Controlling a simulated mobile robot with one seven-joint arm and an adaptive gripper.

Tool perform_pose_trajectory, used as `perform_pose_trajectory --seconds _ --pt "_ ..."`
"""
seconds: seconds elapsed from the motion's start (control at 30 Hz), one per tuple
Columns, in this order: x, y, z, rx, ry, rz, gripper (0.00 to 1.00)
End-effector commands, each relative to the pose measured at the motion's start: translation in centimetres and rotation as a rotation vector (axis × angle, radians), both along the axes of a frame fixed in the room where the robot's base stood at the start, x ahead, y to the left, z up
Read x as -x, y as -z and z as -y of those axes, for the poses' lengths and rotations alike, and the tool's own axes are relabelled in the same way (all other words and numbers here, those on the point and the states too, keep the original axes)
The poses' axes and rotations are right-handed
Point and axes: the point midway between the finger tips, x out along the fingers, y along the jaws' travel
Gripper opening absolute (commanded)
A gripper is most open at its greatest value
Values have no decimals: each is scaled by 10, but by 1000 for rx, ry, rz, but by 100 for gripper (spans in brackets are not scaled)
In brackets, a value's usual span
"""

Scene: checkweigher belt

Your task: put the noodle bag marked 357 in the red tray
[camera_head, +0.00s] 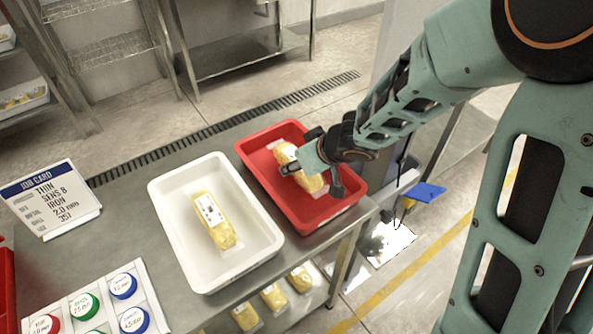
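A yellow noodle bag (286,152) with a white label is in the red tray (262,181), partly hidden by my gripper (313,178). My gripper is low over this bag, with a finger to either side of it. I cannot tell whether the fingers press on the bag or whether it rests on the tray floor. A second noodle bag (226,236) with a white printed label lies in the white tray (172,238). The marks on both bags are too small to read.
A job card (50,198) ending in 357 stands on the table at left. A board of coloured round discs (105,303) lies at the front left, beside a red container edge (5,290). Several noodle bags (272,297) lie on a lower shelf. Metal racks stand behind.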

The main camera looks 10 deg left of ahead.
Motion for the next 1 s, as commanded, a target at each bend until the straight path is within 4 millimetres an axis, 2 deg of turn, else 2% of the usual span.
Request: perform_pose_trajectory --seconds 0.03,0.13,0.57,0.6,0.77,1.0 --pt "0 12 1 -2 0 1 7" --pt "0 20 4 -2 -1 1 7" --pt "0 23 4 -1 -1 1 7" --pt "0 23 5 0 -1 0 40" --pt "1 22 5 0 -1 0 57" --pt "1 22 5 0 -1 0 57"
